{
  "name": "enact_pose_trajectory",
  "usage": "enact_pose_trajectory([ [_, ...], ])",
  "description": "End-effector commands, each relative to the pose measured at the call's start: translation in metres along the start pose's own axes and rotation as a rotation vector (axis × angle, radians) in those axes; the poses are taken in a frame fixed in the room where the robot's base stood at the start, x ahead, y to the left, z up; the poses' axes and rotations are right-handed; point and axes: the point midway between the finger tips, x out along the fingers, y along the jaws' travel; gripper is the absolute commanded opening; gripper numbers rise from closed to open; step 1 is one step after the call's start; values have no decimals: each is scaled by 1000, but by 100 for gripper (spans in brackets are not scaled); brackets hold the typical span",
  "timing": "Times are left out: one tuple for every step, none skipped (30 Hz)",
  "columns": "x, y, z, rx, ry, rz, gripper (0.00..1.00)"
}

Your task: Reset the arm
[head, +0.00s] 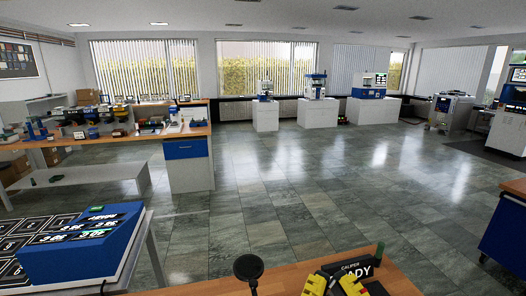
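I cannot make out my arm or my gripper in the head view. Yellow and black parts (344,284) show at the bottom edge, cut off by the frame, and I cannot tell what they belong to. They are in front of a black sign (352,268) reading "CALIPER" with larger, partly hidden letters below.
A wooden bench top (290,281) spans the bottom, with a black round-topped stand (249,268) on it. A blue console (85,245) is at lower left, a blue cabinet (506,225) at right. Lab machines (315,88) stand at the back. The tiled floor (300,190) between is clear.

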Motion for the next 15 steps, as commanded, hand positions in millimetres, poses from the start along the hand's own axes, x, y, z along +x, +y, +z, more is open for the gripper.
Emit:
enact_pose_trajectory([
  [11, 0, -28, 0, 0, 0, 0],
  [14, 0, -37, 0, -1, 0, 0],
  [19, 0, -49, 0, -1, 1, 0],
  [23, 0, -59, 0, -1, 1, 0],
  [27, 0, -69, 1, -1, 1, 0],
  [32, 0, -84, 1, -1, 1, 0],
  [37, 0, -95, 2, -1, 1, 0],
  [42, 0, -108, 2, -1, 1, 0],
  [48, 0, -125, 3, -1, 1, 0],
  [53, 0, -138, 3, -1, 2, 0],
  [58, 0, -150, 4, -2, 2, 0],
  [64, 0, -167, 4, -2, 2, 0],
  [69, 0, -179, 5, -2, 2, 0],
  [73, 0, -191, 6, -2, 2, 0],
  [79, 0, -205, 6, -2, 2, 0],
])
